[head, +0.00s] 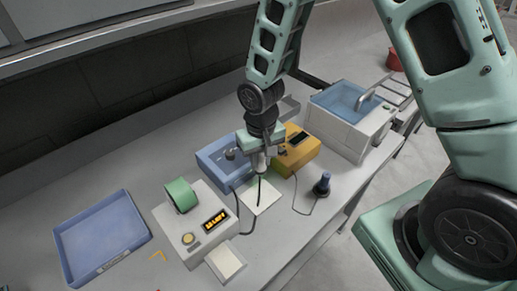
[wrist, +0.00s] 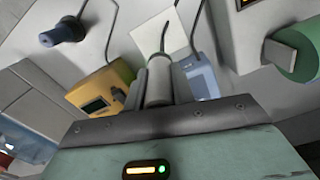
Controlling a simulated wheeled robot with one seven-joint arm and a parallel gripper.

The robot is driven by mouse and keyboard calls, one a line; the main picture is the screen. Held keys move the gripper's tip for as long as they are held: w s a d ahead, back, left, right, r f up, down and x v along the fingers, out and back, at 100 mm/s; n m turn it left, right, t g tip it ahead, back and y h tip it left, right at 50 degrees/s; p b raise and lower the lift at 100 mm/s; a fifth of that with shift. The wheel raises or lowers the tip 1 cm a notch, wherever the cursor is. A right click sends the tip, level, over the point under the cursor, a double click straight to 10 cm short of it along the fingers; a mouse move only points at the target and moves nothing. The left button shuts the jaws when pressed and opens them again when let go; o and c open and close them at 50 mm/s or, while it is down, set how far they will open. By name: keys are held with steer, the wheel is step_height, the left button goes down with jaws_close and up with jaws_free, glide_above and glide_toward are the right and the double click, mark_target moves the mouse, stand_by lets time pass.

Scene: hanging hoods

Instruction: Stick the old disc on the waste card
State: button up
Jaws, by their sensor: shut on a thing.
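My gripper (head: 262,152) is shut on a pale grey cylinder, low over the middle of the bench. The wrist view shows this cylinder (wrist: 158,83) upright between the fingers, its far end hidden. A white square card (head: 270,196) lies flat just in front of it; it also shows in the wrist view (wrist: 183,32). This may be the waste card; I see no label. A thin dark strand crosses over the card. I cannot make out the old disc.
A white device with a display (head: 214,221) and a green roll (head: 181,195) stands left. An empty blue tray (head: 100,238) is further left. A blue bin (head: 218,160) and yellow meter (head: 302,155) stand behind the card. A corded dark blue knob (head: 322,185) stands right.

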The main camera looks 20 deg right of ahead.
mark_target(260, 173)
steer(key=shift+f+b, duration=4.75)
steer(key=shift+f, duration=1.45)
steer(key=shift+f, duration=0.25)
steer(key=shift+r, duration=0.1)
steer(key=shift+r+p, duration=2.7)
steer(key=shift+r, duration=0.8)
steer(key=shift+f, duration=0.1)
